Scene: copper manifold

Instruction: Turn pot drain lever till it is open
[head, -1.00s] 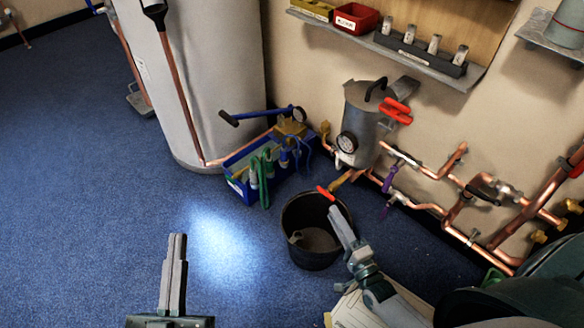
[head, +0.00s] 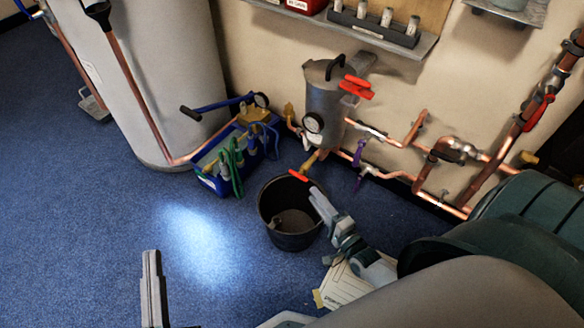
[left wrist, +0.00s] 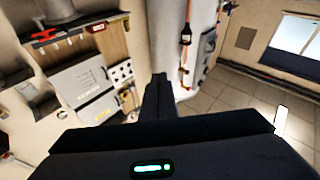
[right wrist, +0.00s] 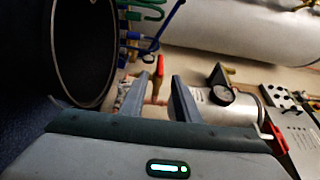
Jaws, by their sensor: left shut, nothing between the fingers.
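The metal pot (head: 323,98), with a round gauge on its front, is fixed at the wall. Its drain lever (head: 299,176) is a small red handle on a brass drain pipe (head: 311,161) low on the pot, above a black bucket (head: 272,214). My right gripper (head: 315,194) is just to the lower right of the lever. In the right wrist view the fingers (right wrist: 156,78) are apart, and the red lever (right wrist: 159,67) shows beyond and between them. I see no contact. My left gripper (head: 151,256) is shut and empty over the floor at lower left.
A blue tool crate (head: 207,182) stands left of the bucket, before a large grey cylinder (head: 165,60). Copper pipes (head: 400,178) with valves run along the wall to the right. A red-handled part (head: 357,87) is on the pot's side.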

